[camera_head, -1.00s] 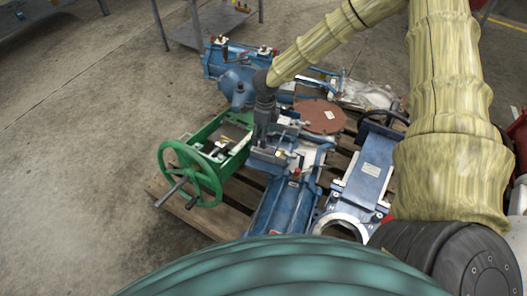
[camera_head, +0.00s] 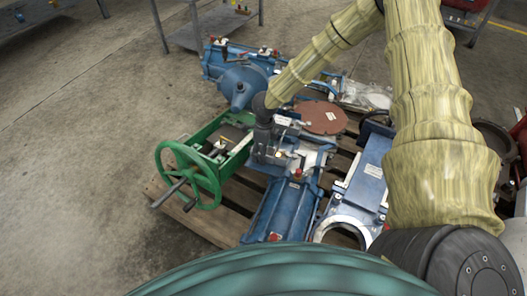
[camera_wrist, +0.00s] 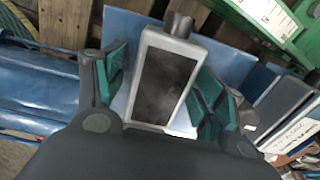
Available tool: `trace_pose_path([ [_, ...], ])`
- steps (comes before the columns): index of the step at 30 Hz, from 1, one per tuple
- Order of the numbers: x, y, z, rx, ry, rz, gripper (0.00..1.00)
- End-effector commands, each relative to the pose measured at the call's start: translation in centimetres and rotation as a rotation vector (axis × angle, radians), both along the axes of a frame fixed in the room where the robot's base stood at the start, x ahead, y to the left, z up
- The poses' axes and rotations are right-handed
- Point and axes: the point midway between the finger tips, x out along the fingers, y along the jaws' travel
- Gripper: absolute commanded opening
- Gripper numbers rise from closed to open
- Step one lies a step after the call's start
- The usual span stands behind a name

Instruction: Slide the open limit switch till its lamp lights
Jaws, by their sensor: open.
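A grey box with a dark front face and a round knob on top, which looks like the limit switch (camera_wrist: 165,76), stands between my fingers in the wrist view. My gripper (camera_wrist: 160,84) is open, with teal-padded fingers on either side of the box; the left finger is close to it, and contact cannot be told. In the head view my gripper (camera_head: 264,155) is low over the valve assembly, beside the green frame, and hides most of the switch. I cannot make out a lit lamp.
A green valve with a handwheel (camera_head: 188,177) is close on the left. A blue cylinder (camera_head: 284,208) lies in front, a blue gate valve (camera_head: 365,180) to the right, and a brown round plate (camera_head: 322,118) behind. All crowd a wooden pallet (camera_head: 215,217). Bare floor lies left.

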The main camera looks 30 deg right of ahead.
Motion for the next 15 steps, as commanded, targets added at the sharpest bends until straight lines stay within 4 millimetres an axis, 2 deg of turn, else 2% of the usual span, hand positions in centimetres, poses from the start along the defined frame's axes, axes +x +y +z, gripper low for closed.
trace_pose_path([
  [1, -0.01, -0.01, 0.0, 0.0, 0.0, 0.0, 0.64],
  [11, -0.01, -0.01, 0.01, 0.0, 0.0, 0.0, 0.05],
  [15, 0.02, -0.06, 0.1, 0.0, 0.0, -0.001, 0.05],
])
